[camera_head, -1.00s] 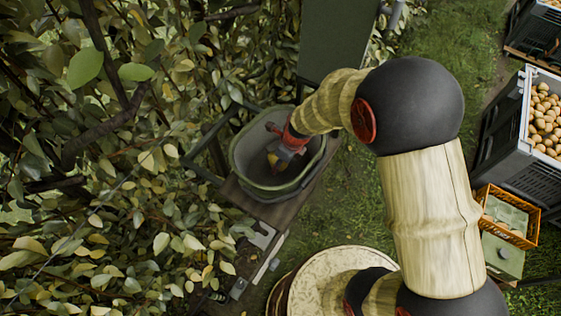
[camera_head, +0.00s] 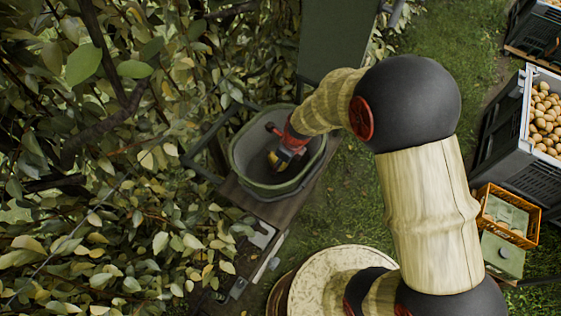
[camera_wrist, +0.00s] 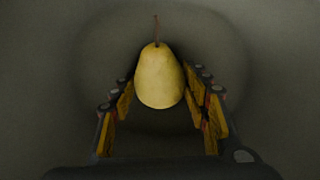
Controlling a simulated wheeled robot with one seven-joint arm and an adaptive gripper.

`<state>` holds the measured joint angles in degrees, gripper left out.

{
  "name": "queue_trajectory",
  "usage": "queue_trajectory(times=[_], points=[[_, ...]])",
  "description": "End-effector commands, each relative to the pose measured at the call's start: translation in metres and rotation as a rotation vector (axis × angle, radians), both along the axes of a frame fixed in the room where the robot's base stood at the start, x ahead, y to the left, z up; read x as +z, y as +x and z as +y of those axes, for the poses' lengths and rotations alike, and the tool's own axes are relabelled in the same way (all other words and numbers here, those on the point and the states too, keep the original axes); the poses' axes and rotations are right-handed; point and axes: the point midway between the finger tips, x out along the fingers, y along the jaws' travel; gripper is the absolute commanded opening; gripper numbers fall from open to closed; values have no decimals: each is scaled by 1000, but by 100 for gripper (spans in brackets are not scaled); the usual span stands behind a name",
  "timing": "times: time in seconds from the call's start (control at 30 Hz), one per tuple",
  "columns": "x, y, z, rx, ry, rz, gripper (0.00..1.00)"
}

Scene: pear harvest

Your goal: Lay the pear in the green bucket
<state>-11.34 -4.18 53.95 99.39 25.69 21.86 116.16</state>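The green bucket (camera_head: 236,160) stands below my arm, with its mouth open upward. My gripper (camera_head: 278,160) reaches down inside it. In the wrist view the yellow pear (camera_wrist: 159,80) lies between and just beyond the fingertips of my gripper (camera_wrist: 160,88), its stem pointing away. The fingers stand apart on either side, with dark gaps beside the lower part of the pear. The bucket's grey-green inside (camera_wrist: 45,60) surrounds them. In the head view the pear is mostly hidden by my gripper and the shade.
The bucket stands on a narrow wooden board (camera_head: 290,208). Dense leafy branches (camera_head: 100,190) crowd the left. A green panel (camera_head: 335,40) rises behind the bucket.

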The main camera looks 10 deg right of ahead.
Motion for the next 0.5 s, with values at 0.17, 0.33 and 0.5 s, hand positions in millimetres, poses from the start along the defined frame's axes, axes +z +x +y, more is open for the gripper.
queue_trajectory(times=[0.17, 0.33, 0.5], points=[[0, 0, 0, 0, 0, 0, 57], [0, 0, 0, 0, 0, 0, 67], [0, 0, 0, 0, 0, 0, 67]])
